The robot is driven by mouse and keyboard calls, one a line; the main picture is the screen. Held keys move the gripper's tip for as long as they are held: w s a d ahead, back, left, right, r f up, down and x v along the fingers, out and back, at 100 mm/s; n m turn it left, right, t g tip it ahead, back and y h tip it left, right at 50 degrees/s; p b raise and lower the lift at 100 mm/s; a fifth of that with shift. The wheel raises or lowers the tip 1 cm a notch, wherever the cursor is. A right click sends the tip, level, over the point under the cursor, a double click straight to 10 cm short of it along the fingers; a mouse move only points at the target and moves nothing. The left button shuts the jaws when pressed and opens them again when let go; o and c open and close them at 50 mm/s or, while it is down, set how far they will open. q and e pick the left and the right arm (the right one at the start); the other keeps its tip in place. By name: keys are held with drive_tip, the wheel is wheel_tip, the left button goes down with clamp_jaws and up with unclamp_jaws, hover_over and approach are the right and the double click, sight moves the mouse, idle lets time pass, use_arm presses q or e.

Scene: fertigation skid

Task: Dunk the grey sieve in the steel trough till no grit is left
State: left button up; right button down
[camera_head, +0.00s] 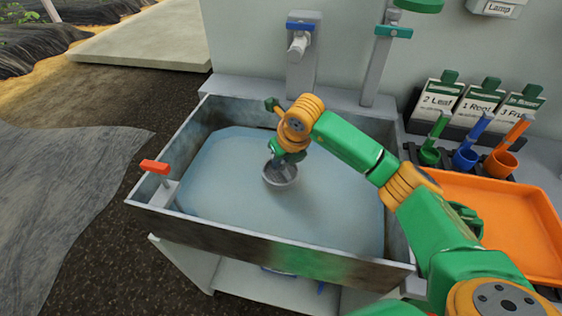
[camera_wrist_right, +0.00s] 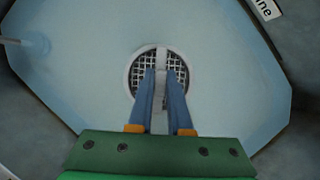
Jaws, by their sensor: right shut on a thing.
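The grey sieve (camera_head: 281,178) is a small round cup at the middle of the steel trough (camera_head: 225,237), at the surface of the pale blue water (camera_head: 225,180). I cannot tell how deep it sits. My right gripper (camera_head: 280,158) is above it, shut on its grey handle. In the right wrist view the sieve (camera_wrist_right: 139,64) shows a pale rim and a square mesh with dark openings. The blue fingers hold the bar across its middle and hide part of the mesh. I make out no clear grit on the visible mesh. My left gripper is not in view.
A red-handled lever (camera_head: 155,167) is at the trough's left edge. A tap (camera_head: 299,42) is on the back wall. Green (camera_head: 430,153), blue (camera_head: 465,156) and orange (camera_head: 502,160) scoops stand at right, behind an orange tray (camera_head: 520,222). Open water surrounds the sieve.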

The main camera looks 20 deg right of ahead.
wheel_tip(320, 180, up, 13)
drive_tip(key=p, duration=0.9)
drive_tip(key=shift+a, duration=0.1)
idle(0.9)
